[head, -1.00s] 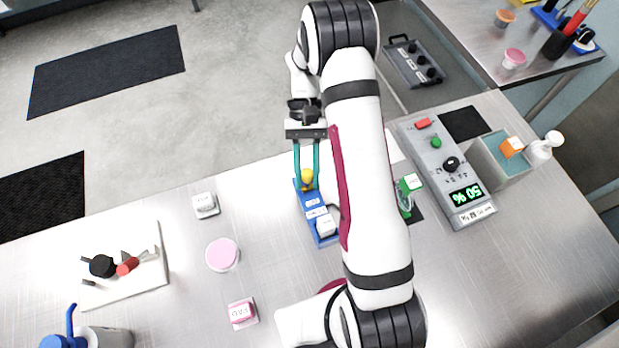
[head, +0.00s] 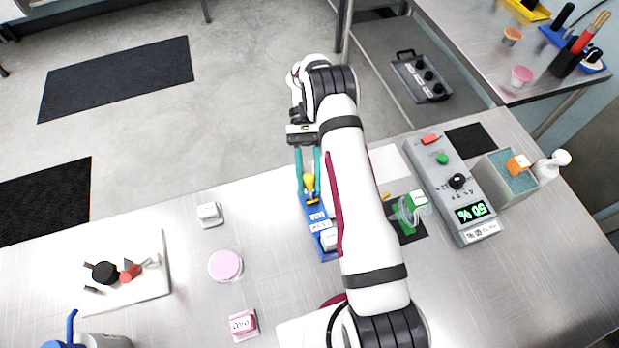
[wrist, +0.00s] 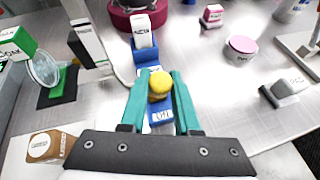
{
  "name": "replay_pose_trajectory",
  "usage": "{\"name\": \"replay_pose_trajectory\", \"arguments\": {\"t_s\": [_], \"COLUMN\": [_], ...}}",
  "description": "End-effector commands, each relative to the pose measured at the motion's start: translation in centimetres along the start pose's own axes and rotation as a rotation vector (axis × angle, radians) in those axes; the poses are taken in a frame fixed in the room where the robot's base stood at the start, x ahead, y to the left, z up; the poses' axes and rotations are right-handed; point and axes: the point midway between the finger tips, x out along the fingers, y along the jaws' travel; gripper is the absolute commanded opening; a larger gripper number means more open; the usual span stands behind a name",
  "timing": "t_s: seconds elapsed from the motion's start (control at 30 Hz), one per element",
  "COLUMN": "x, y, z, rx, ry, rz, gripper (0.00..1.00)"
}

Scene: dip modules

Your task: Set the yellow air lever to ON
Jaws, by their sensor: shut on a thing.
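The yellow air lever (head: 309,184) stands at the far end of a blue base (head: 315,215) on the bench, left of my forearm. In the wrist view its round yellow knob (wrist: 159,84) sits between the teal fingers of my gripper (wrist: 158,98). In the head view my gripper (head: 308,172) reaches down over it from the far side, shut on the lever. A white label block sits on the near end of the base. The label text is too small to read surely, and the fingers hide part of the lever's stem.
A grey control box (head: 452,190) with a green 50 % display stands at the right. A green stand (head: 408,212) with a clear disc is just right of my forearm. A pink round container (head: 225,265) and a small white block (head: 209,214) lie to the left, with clear bench between.

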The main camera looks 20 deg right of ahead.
Motion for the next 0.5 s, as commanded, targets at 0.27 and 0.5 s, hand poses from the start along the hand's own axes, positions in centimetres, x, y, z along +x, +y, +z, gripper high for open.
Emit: {"name": "replay_pose_trajectory", "arguments": {"t_s": [0.27,0.5], "x": [0.05,0.03], "y": [0.03,0.01], "z": [-0.05,-0.02], "rx": [-0.001,-0.001], "ry": [0.000,0.000], "rz": [0.002,0.001], "gripper": [0.48,0.61]}}
